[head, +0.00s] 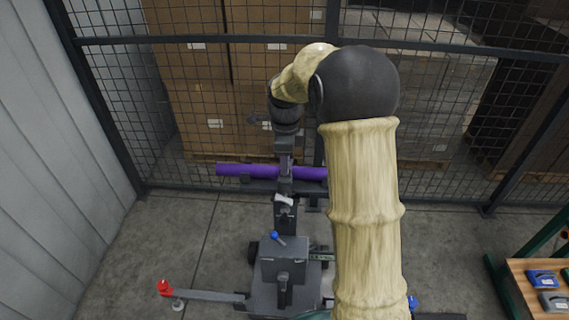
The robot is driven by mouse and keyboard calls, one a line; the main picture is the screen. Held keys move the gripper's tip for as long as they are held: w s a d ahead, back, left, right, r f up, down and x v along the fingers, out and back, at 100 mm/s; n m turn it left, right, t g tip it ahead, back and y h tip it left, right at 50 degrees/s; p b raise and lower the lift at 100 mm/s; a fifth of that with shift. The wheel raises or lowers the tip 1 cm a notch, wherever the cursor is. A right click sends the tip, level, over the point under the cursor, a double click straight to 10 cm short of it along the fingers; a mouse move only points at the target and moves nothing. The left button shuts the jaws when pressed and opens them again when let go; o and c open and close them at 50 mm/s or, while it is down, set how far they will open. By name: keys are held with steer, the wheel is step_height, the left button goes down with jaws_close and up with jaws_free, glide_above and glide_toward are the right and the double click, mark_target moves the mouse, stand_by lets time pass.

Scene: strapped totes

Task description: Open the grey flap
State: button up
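My arm, with pale yellow ribbed sleeves and a black joint, rises through the middle of the head view and bends left and down to a dark wrist. The end of my gripper (286,150) points down there, over a grey upright post with a purple bar across it. The fingers are too small and dark to tell open from shut, or whether they touch the post. I cannot clearly make out a grey flap. A grey box (283,268) with a blue knob sits low on the wheeled stand. No strapped tote is clearly visible.
The purple bar (246,171) stands before a black mesh fence (110,90). Cardboard boxes (200,100) are stacked behind it. A stand leg (205,295) with a red knob reaches left. A wooden-topped bench (530,290) is at lower right. Concrete floor is clear at left.

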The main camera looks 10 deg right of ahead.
steer(key=shift+f, duration=1.1)
steer(key=shift+c, duration=0.4)
jaws_close()
steer(key=shift+r+p, duration=0.15)
steer(key=shift+p, duration=0.15)
